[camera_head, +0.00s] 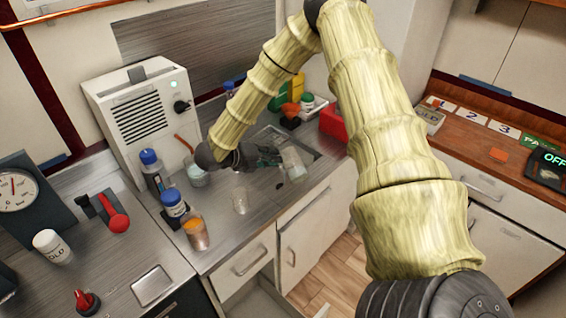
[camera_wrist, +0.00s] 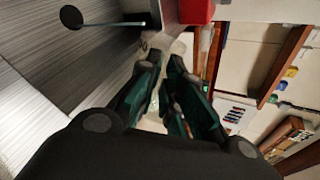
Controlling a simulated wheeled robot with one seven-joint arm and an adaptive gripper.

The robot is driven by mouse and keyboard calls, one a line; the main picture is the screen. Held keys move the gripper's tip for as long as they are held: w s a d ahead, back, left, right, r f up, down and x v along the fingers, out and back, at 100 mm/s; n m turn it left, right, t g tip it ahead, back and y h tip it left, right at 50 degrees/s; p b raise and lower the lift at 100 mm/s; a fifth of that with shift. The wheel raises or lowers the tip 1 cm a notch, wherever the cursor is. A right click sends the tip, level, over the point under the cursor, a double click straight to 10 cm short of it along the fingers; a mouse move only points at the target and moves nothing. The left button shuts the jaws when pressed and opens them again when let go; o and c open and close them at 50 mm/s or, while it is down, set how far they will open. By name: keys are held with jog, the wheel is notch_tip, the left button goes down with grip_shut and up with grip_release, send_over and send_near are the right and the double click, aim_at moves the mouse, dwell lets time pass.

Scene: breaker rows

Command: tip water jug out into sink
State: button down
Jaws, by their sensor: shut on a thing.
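The water jug (camera_head: 294,164) is a clear, pale vessel at the end of my gripper in the head view. It looks tilted and sits over the sink (camera_head: 312,150), a metal basin in the counter. My gripper (camera_head: 270,157) is shut on the jug's near side. In the wrist view my gripper's dark green fingers (camera_wrist: 172,92) are close together, with a small pale part of the jug between them. The jug's contents and any flow of water are too small to tell.
A clear glass (camera_head: 240,201) and an amber-filled beaker (camera_head: 196,233) stand on the counter's front. Blue-capped bottles (camera_head: 152,172) and a white machine (camera_head: 143,118) stand to the left. A red box (camera_head: 333,123) is at the sink's far right.

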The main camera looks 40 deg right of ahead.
jog(key=shift+w+d+f+n+g, duration=0.15)
jog(key=shift+w+f+n+g, duration=0.1)
jog(key=shift+w, duration=0.25)
jog(key=shift+w+d+f+n+g, duration=0.15)
jog(key=shift+w+n+g, duration=0.1)
jog(key=shift+w, duration=0.25)
dwell(0.8)
jog(key=shift+w+d+f+n+g+y+p, duration=0.1)
jog(key=shift+w+f+n+g+y+p, duration=0.2)
jog(key=shift+w+f+n+g+p, duration=0.15)
dwell(1.1)
jog(key=shift+w+n, duration=0.25)
dwell(0.3)
jog(key=shift+s+a+r+m+t+b, duration=0.15)
jog(key=shift+s+r+m+t, duration=0.15)
jog(key=shift+s, duration=0.2)
jog(key=shift+s+a+r+m+t+b, duration=0.1)
jog(key=shift+s+r+m+t, duration=0.2)
jog(key=shift+s+m, duration=0.2)
jog(key=shift+s+a+r+m+t+b, duration=0.1)
jog(key=shift+s+r+m+t+b, duration=0.1)
jog(key=shift+s+m+t, duration=0.25)
jog(key=shift+s, duration=0.15)
